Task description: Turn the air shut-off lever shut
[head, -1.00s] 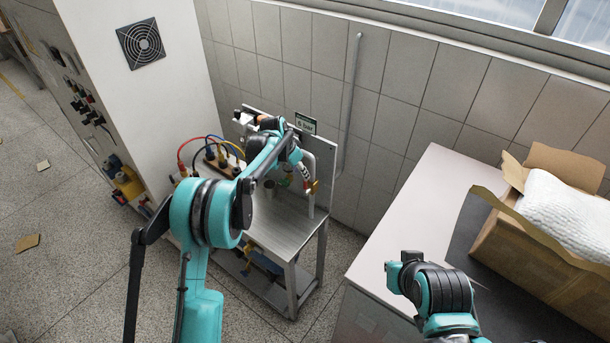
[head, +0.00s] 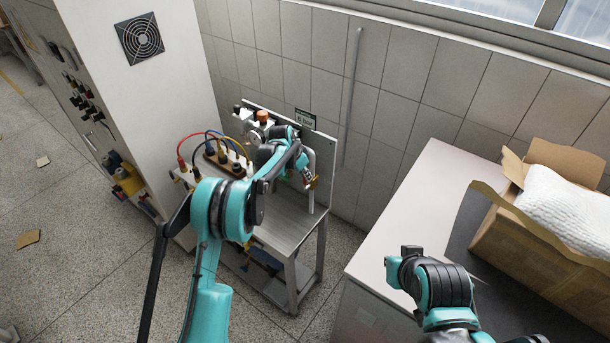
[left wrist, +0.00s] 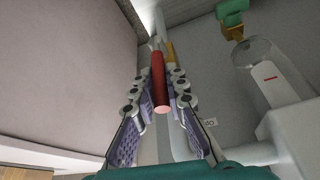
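The air shut-off lever shows in the left wrist view as a red bar (left wrist: 159,82) with its round end towards the camera. My left gripper (left wrist: 163,72) has its two padded fingers on either side of this red bar. The fingers look apart, and I cannot tell whether they touch the bar. In the head view my left gripper (head: 305,178) is at the pale pipe (head: 311,198) on the right of the metal stand, beside a brass-coloured part. The lever is hidden there by the gripper and wrist.
The metal stand (head: 292,231) carries a panel with a "6 bar" sign (head: 306,118) and a round brass-coloured fitting (head: 262,116). A white cabinet (head: 150,90) stands left, a table (head: 413,212) with an open box (head: 516,240) right.

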